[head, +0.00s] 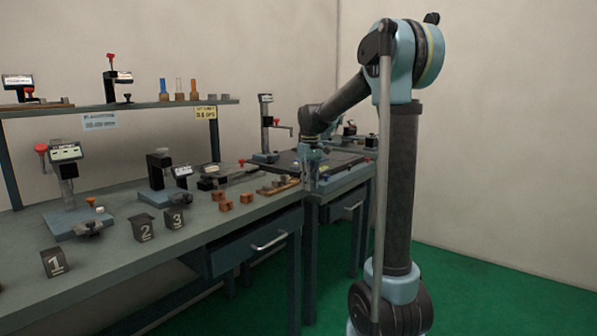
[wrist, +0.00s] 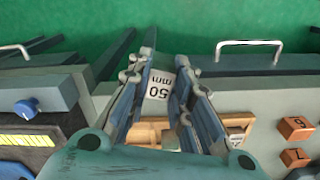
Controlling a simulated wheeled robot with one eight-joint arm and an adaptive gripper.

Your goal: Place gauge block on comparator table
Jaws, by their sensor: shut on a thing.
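My gripper (wrist: 160,68) is shut on a pale grey gauge block (wrist: 158,88) marked "50 mm". The block sits between the fingers, above a wooden tray (wrist: 150,132); whether it touches the tray cannot be told. In the head view my gripper (head: 309,178) is at the bench's front edge, beside the wooden tray (head: 279,186), and the block is too small to make out. Several gauge stands could be the comparator: one with a red knob and blue base (head: 80,222) at left, a low one (head: 168,195) mid-bench, and a tall one (head: 266,125) at the back.
Black number blocks 1 (head: 55,263), 2 (head: 143,228) and 3 (head: 174,219) stand along the front edge. Several small orange-brown cubes (head: 226,205) lie left of the tray. A shelf (head: 120,107) with instruments overhangs the bench at left. Drawer handles (head: 270,242) stick out in front.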

